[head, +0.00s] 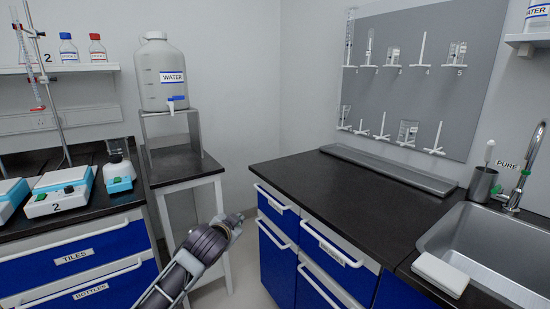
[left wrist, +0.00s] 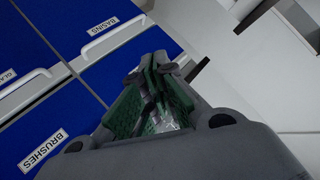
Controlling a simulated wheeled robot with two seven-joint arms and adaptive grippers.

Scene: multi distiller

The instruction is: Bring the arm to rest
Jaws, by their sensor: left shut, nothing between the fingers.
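My left arm (head: 190,262) comes up from the bottom of the head view, left of centre. My right gripper is not in view.
A black-topped blue drawer cabinet (head: 320,185) stands to the right, with a sink (head: 480,245) beyond. The water container (head: 165,75) sits on a metal stand on a small table (head: 185,165). Drawers (head: 75,250) and heaters stand left. Floor shows between.

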